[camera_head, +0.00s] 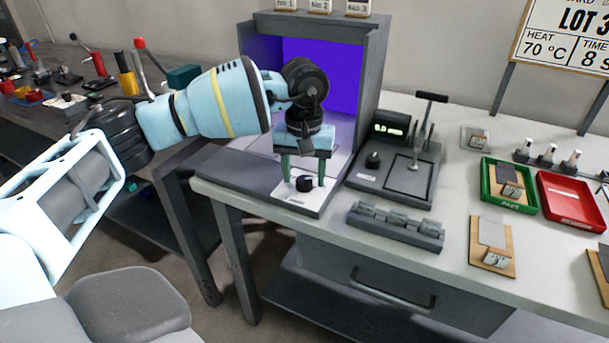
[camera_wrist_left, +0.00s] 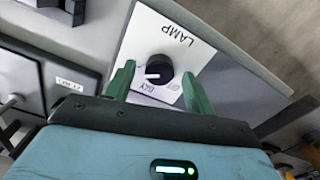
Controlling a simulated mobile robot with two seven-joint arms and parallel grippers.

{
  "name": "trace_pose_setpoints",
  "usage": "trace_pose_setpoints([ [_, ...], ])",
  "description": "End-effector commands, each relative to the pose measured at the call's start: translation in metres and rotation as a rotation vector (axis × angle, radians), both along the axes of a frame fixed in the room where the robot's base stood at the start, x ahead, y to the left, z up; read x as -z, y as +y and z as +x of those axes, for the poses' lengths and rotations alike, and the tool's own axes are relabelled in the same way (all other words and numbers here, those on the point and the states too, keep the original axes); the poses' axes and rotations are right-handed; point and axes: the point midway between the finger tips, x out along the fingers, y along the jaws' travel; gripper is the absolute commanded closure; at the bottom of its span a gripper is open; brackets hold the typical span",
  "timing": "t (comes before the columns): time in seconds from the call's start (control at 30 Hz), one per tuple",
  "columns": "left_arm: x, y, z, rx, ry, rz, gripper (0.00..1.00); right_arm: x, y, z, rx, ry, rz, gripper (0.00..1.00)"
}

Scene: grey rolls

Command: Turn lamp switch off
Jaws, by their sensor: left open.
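The lamp switch is a round black knob (camera_head: 304,184) on a white panel (camera_head: 290,197) at the front of the grey booth. The wrist view shows the knob (camera_wrist_left: 158,70) with a white pointer line and the word LAMP on the panel (camera_wrist_left: 165,36). My left gripper (camera_head: 303,174) points down over the knob. Its two green fingers (camera_wrist_left: 158,84) are open, one on each side of the knob, with gaps showing in the wrist view. The booth's inside (camera_head: 325,70) glows violet. My right gripper is not in view.
Right of the booth are a press-like device (camera_head: 400,165), a grey block rack (camera_head: 396,226), a green tray (camera_head: 520,206) and a red tray (camera_head: 570,222). A dark bench (camera_head: 50,112) with tools stands left. The white tabletop (camera_head: 455,200) has some bare room.

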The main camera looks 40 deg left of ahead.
Motion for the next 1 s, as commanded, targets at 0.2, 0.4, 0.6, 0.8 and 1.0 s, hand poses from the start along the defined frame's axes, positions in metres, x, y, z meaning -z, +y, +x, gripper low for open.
trace_pose_setpoints([
  [0.2,0.0074,-0.0001,0.0000,0.000,-0.002,-0.001,0.46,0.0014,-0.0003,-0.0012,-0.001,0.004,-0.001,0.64],
  [0.4,0.0073,-0.0002,0.0001,0.000,-0.002,-0.001,0.48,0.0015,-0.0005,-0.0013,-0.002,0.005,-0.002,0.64],
  [0.6,0.0072,-0.0002,0.0000,0.000,0.000,-0.001,0.75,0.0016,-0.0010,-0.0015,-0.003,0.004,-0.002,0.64],
  [0.8,0.0071,-0.0001,0.0000,-0.001,0.000,-0.001,0.91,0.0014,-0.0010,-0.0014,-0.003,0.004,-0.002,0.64],
  [1.0,0.0067,-0.0003,-0.0003,-0.029,0.000,-0.001,0.91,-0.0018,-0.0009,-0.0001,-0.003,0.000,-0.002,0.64],
])
